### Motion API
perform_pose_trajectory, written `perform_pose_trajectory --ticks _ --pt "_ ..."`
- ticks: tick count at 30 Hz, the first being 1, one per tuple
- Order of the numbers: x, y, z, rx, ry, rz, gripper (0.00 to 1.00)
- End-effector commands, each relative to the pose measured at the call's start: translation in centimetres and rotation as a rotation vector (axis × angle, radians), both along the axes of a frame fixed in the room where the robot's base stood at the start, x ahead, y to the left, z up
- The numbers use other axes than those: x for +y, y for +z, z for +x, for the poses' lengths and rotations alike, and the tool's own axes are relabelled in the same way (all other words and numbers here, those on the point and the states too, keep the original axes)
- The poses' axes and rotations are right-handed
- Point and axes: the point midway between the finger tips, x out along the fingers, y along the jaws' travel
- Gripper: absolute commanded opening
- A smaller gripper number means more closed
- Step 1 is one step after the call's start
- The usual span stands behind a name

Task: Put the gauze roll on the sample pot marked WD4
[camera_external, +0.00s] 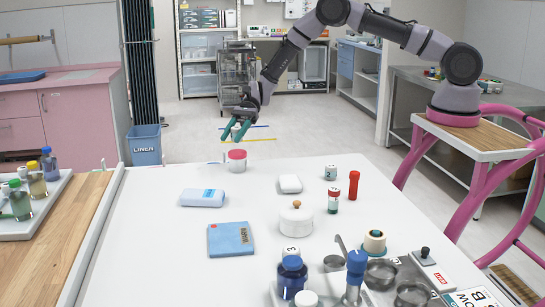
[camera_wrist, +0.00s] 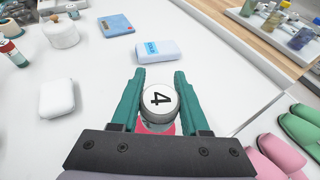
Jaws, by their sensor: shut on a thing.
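My gripper (camera_external: 237,132) is shut on a small whitish cylinder (camera_external: 236,127). In the wrist view its round white top, marked 4 (camera_wrist: 158,100), shows between the green fingers. It is held above the table's far edge, over a wide white pot with a pinkish-red top (camera_external: 236,155). A strip of that red (camera_wrist: 160,129) shows below the held cylinder in the wrist view. A gap shows between them in the external view. I cannot read WD4 on anything, nor tell for sure which thing is the gauze roll. A cream roll-shaped thing (camera_external: 374,242) stands at the front right.
On the white table (camera_external: 150,240) lie a pale blue pack (camera_external: 203,197), a blue device (camera_external: 230,239), a white block (camera_external: 290,184), a lidded white pot (camera_external: 296,219), small vials (camera_external: 333,200) and a red tube (camera_external: 354,185). Bottles and metal bowls crowd the front right. The left side is clear.

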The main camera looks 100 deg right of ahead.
Motion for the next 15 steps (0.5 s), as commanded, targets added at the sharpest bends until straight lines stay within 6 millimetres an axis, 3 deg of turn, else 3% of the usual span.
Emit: perform_pose_trajectory --ticks 7,15 --pt "0.1 -3.2 0.0 0.002 0.0 0.001 0.0" --pt "0.1 -3.6 0.0 0.001 0.0 0.0 0.0"
